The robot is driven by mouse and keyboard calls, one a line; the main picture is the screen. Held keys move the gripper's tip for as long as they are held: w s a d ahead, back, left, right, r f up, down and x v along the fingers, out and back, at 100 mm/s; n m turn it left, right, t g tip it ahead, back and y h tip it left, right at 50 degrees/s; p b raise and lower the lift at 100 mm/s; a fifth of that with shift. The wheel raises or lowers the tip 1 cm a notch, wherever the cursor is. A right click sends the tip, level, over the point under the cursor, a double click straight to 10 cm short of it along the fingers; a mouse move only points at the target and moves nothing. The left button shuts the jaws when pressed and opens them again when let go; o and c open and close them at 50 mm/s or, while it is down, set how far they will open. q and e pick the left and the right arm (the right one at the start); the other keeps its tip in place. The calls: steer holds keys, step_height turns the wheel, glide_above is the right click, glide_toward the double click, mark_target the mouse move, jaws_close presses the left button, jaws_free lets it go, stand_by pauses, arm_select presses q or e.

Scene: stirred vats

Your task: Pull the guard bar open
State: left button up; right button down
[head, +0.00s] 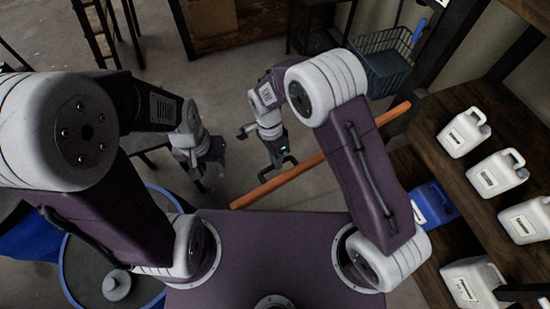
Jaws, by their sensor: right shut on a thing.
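The guard bar (325,156) is a long orange-brown bar. It runs slantwise from low centre up to the right, passing behind my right arm. My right gripper (284,166) is at the bar's left part and is shut on it. My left gripper (208,182) hangs left of the bar's near end, apart from it. Its fingers look spread with nothing between them, though they are small and dark here.
White jugs (464,132) and a blue jug (433,204) sit on wooden shelves at right. A wire basket (383,60) is at upper right. Bare floor (235,95) lies between my arms.

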steer(key=c, duration=1.4)
jaws_free()
steer(key=shift+d, duration=0.1)
steer(key=shift+o, duration=0.2)
step_height(320, 180, up, 9)
steer(key=w+a, duration=0.1)
steer(key=shift+w, duration=0.3)
steer(key=shift+f, duration=0.1)
